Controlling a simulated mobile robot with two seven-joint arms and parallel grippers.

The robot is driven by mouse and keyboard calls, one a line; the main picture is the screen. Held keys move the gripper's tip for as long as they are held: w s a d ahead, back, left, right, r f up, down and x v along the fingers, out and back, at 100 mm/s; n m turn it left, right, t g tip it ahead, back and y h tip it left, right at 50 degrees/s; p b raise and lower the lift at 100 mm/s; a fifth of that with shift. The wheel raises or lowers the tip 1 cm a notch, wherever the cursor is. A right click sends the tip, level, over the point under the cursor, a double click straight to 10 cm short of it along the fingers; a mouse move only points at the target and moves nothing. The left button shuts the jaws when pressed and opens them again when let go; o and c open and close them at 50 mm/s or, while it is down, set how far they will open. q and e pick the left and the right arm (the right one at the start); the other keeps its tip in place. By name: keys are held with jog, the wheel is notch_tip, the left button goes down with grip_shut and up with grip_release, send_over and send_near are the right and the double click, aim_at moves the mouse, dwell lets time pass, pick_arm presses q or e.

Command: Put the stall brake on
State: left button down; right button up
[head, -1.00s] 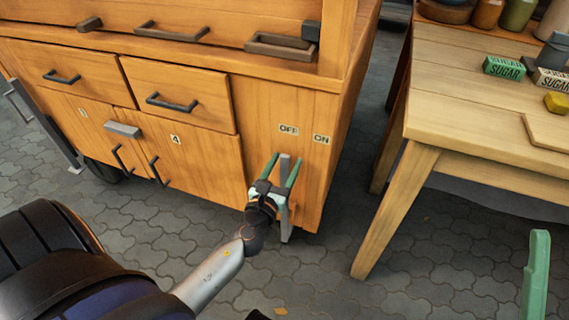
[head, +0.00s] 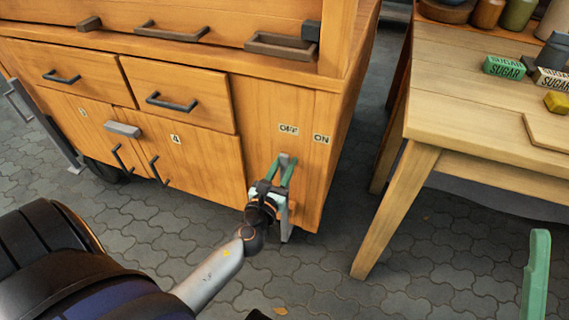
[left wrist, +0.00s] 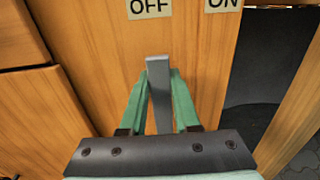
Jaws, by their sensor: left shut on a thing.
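The stall brake is a grey upright lever (head: 285,222) on the front of the wooden stall, below the OFF label (head: 288,129) and left of the ON label (head: 321,140). In the left wrist view the lever (left wrist: 158,98) points up toward OFF. My left gripper (head: 284,163) is shut on the lever near its top, with a green finger on each side; it also shows in the left wrist view (left wrist: 159,76). One green finger of my right gripper (head: 537,275) shows at the lower right edge; the rest is out of view.
The stall (head: 235,60) has drawers and doors with dark handles left of the lever. A wooden table (head: 455,95) with sugar boxes (head: 504,67) stands to the right. Paved floor (head: 330,270) is clear between and in front of them.

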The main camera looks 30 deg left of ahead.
aim_at(317, 165)
dwell(0.8)
pick_arm(q)
jog(key=d+m, duration=0.1)
jog(key=d, duration=0.1)
jog(key=w+d+f+m+p, duration=0.1)
jog(key=d, duration=0.2)
jog(key=d+m, duration=0.2)
jog(key=shift+w+d+f+p, duration=0.15)
jog(key=shift+w+p, duration=0.15)
jog(key=shift+p, duration=0.1)
jog(key=c, duration=0.6)
grip_release()
jog(key=shift+c, duration=0.2)
